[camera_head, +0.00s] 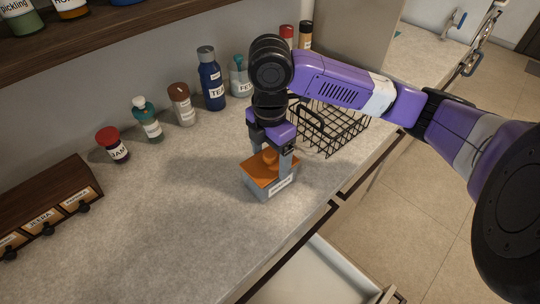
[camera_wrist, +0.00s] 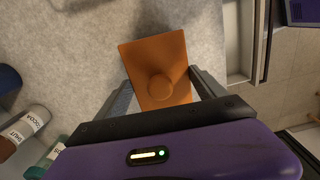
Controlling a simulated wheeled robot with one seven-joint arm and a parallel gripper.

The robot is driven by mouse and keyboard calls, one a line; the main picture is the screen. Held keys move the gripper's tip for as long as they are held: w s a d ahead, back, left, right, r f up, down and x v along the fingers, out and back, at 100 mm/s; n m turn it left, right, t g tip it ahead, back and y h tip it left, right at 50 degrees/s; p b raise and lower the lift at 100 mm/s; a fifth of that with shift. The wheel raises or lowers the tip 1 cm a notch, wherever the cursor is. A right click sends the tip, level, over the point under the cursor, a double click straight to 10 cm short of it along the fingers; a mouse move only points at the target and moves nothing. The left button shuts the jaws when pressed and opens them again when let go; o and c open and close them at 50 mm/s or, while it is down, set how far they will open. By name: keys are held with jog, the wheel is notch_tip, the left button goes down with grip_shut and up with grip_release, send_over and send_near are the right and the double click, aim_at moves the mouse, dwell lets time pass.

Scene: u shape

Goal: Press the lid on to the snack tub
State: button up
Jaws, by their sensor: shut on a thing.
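The snack tub (camera_head: 270,189) is a grey box with a white label on its front, standing on the counter near its front edge. The orange lid (camera_head: 260,174) with a round knob lies over the tub's top, slightly askew; I cannot tell whether it is fully seated. My gripper (camera_head: 270,155) points down from above and is shut on the lid's knob. In the wrist view the lid (camera_wrist: 150,55) sits between the two fingers of my gripper (camera_wrist: 162,88), and it hides the tub below.
A black wire basket (camera_head: 335,130) stands just behind and right of the tub. Several jars and bottles, including a blue one (camera_head: 211,85), line the wall. A wooden drawer box (camera_head: 40,200) is at left. A drawer (camera_head: 315,275) is open below the counter. The counter's left middle is clear.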

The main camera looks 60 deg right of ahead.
dwell(0.3)
jog(key=o, duration=1.3)
jog(key=shift+r+p, duration=2.85)
jog(key=shift+r, duration=0.65)
grip_shut()
jog(key=shift+f+b, duration=0.3)
